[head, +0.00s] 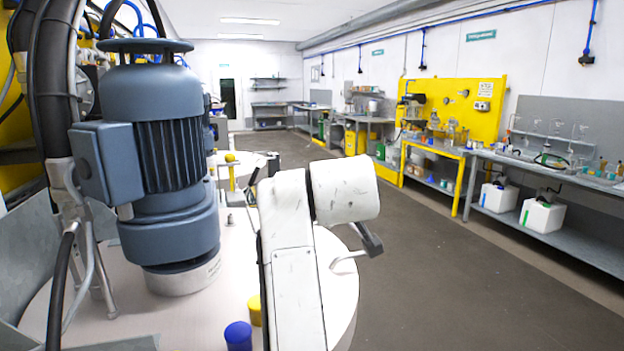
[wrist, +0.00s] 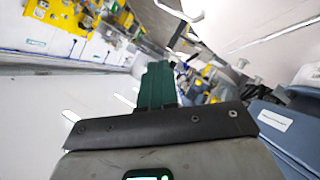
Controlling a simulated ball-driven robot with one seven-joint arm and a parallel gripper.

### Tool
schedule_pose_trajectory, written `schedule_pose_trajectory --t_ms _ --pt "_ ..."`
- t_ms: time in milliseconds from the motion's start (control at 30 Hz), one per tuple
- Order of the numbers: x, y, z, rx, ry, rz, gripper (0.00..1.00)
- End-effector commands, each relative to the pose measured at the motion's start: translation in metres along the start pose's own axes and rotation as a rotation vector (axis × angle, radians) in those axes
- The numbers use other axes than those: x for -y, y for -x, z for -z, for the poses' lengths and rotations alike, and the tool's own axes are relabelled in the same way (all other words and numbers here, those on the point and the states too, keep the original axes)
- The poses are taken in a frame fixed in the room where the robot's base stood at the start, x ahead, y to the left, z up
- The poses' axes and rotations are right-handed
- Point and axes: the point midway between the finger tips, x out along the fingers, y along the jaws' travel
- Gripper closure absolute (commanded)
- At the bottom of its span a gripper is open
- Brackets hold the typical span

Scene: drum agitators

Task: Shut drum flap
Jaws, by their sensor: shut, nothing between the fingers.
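The drum's round white lid (head: 235,270) carries a large blue-grey agitator motor (head: 160,150). No flap can be clearly made out; my white arm covers part of the lid. A pale bent handle (head: 347,258) shows at the lid's right side, beside my arm. A similar pale bent bar (wrist: 180,12) is at the top of the wrist view. My gripper (wrist: 157,85) shows dark green fingers, shut together and empty, with nothing seen touching them. In the head view I cannot clearly make out the fingers.
A blue cap (head: 238,336) and a yellow cap (head: 255,310) stand on the lid's near part. The blue-grey motor housing (wrist: 290,135) is close on the right in the wrist view. Open floor (head: 430,260) lies right of the drum, before the workbenches (head: 545,168).

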Motion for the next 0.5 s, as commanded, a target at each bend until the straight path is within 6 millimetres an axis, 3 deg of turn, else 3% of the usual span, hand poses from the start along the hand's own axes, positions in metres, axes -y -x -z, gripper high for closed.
schedule_pose_trajectory --t_ms 200,500 --pt "-0.009 -0.024 -0.037 0.003 -0.174 0.113 1.00" --pt "-0.001 -0.054 -0.082 0.003 -0.387 0.258 1.00"
